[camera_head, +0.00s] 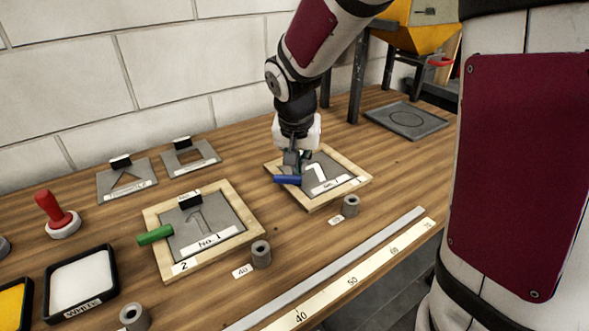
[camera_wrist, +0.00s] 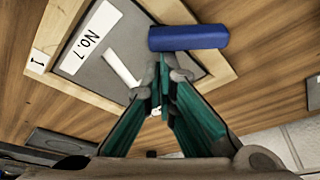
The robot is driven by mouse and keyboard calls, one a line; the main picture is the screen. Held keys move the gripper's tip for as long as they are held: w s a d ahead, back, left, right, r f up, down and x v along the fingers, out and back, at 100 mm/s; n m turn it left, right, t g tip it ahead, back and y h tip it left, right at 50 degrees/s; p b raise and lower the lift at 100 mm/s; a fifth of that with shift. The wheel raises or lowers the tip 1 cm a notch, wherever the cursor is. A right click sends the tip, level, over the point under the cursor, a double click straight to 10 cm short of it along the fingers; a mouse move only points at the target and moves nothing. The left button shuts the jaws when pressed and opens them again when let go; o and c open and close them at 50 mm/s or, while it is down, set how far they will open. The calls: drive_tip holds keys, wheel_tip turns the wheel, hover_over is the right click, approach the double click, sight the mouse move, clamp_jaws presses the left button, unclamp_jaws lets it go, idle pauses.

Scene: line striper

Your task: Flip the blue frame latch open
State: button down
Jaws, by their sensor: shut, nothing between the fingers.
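The blue latch (camera_head: 287,180) lies at the left edge of a wooden-framed stencil plate (camera_head: 340,196) marked No. 7. In the wrist view the blue latch (camera_wrist: 188,37) lies across the wooden frame (camera_wrist: 222,70), just beyond my fingertips. My gripper (camera_head: 299,165) is low over the frame, right at the latch. In the wrist view the fingers of my gripper (camera_wrist: 165,72) are shut with nothing between them. The tips look very near the latch; I cannot tell if they touch it.
A second frame (camera_head: 250,238) with a green latch (camera_head: 155,235) lies front left. Grey cylinders (camera_head: 261,254) stand near both frames. A red-handled stamp (camera_head: 54,212), a white pad (camera_head: 82,283) and a long ruler (camera_head: 350,283) lie around. Two stencil plates (camera_head: 127,180) lie behind, by the wall.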

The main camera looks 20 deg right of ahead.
drive_tip(key=m, duration=0.2)
drive_tip(key=s+m+h+b, duration=0.1)
drive_tip(key=shift+d+m+g, duration=0.1)
drive_tip(key=shift+m+g, duration=0.3)
drive_tip(key=m, duration=0.1)
drive_tip(key=s+m+g+b, duration=0.1)
drive_tip(key=m, duration=0.1)
drive_tip(key=shift+s+h, duration=0.1)
drive_tip(key=shift+h, duration=0.2)
